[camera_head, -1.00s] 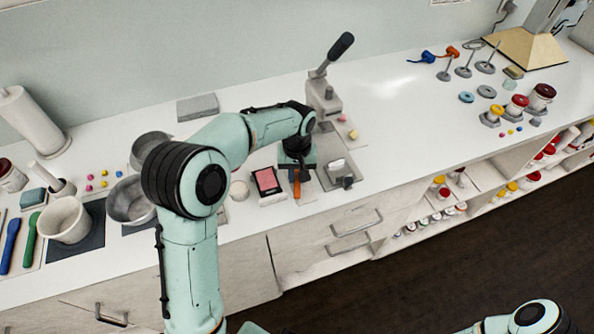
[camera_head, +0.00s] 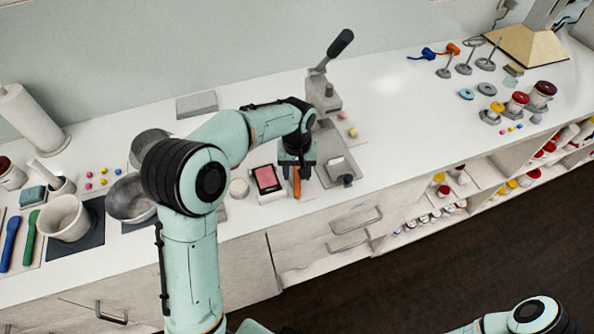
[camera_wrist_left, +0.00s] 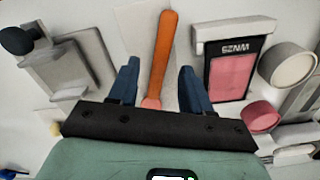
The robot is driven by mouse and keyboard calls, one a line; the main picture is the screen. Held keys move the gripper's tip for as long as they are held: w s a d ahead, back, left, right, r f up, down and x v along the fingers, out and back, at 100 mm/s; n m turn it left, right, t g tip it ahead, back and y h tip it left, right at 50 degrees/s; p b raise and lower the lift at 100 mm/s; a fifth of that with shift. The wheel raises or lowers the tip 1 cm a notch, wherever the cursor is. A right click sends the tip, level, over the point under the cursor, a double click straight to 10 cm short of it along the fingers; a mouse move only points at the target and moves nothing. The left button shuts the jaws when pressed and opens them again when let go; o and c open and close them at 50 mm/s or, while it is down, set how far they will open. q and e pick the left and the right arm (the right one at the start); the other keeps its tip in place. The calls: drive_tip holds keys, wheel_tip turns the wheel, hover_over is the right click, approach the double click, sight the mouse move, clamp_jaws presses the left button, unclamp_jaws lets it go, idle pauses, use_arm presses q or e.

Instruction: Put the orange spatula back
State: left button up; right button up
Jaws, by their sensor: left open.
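The orange spatula (camera_head: 297,184) lies on the counter beside a framed pink pan, with its handle toward the front edge. In the left wrist view the orange spatula (camera_wrist_left: 161,58) runs lengthwise between my two fingers, with clear gaps on both sides. My left gripper (camera_head: 297,172) is open and points down over the spatula. Its fingers also show in the left wrist view (camera_wrist_left: 157,85). The far end of the spatula is hidden by the gripper. My right gripper is out of view; only part of my right arm shows at the lower right.
A pink pan (camera_head: 267,178) lies just left of the spatula, and a grey press (camera_head: 323,97) stands behind with its base to the right. At the left, a green spatula (camera_head: 30,240) and a blue spatula (camera_head: 10,243) lie near a white mortar (camera_head: 62,217). The counter's right middle is clear.

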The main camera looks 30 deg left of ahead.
use_arm(q)
wheel_tip(320, 180, up, 13)
drive_tip(key=p, duration=0.1)
drive_tip(key=shift+p, duration=0.35)
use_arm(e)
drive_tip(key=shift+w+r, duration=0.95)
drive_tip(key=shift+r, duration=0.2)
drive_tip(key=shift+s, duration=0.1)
